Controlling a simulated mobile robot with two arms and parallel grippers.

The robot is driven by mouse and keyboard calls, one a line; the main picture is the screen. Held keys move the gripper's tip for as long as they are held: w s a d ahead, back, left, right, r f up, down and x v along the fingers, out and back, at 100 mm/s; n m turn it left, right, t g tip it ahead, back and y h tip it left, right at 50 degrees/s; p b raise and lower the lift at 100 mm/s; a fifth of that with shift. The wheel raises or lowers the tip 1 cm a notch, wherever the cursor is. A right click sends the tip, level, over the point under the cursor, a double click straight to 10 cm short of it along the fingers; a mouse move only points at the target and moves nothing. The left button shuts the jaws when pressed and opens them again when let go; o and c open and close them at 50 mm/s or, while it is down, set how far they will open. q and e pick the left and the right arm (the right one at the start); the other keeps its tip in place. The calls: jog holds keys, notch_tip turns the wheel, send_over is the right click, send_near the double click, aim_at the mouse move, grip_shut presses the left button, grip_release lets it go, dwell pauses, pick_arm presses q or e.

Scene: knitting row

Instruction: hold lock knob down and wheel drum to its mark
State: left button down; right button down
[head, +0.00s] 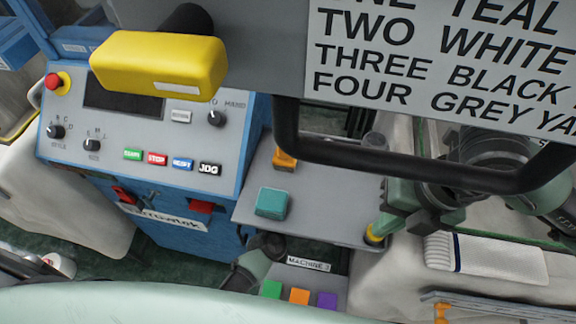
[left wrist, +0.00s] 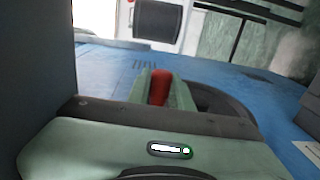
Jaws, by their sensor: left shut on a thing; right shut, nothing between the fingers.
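In the left wrist view a red knob (left wrist: 160,87) stands between the pale green fingers of my left gripper (left wrist: 161,84), which is shut on it, close above a blue surface. I cannot tell how far down the knob is. A dark curved shape (left wrist: 228,104) shows just behind the fingers; I cannot tell whether it is the drum. My right gripper (head: 384,228) is shut and empty in the head view, at the right edge of the grey shelf, close to a small yellow-tipped part (head: 374,235). The drum and its mark cannot be made out in the head view.
The blue machine (head: 170,230) with its control panel (head: 135,128) stands at left. A yellow grip (head: 158,66), black bar (head: 400,170) and lettered sign (head: 440,60) hang in front. A teal block (head: 271,203) sits on the grey shelf (head: 325,190). White knitting (head: 485,258) lies at right.

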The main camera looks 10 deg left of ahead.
pick_arm(q)
jog(key=s+f+t, duration=0.1)
jog(key=f+t, duration=0.1)
jog(key=t, duration=0.1)
jog(key=s+f+t, duration=0.1)
jog(key=t, duration=0.1)
jog(key=shift+s+a, duration=0.15)
jog(key=shift+s, duration=0.15)
dwell(0.4)
jog(key=shift+s+f+t, duration=0.1)
jog(key=shift+s+t, duration=0.05)
jog(key=shift+t, duration=0.25)
jog(key=c, duration=1.3)
grip_release()
jog(key=shift+v, duration=3.8)
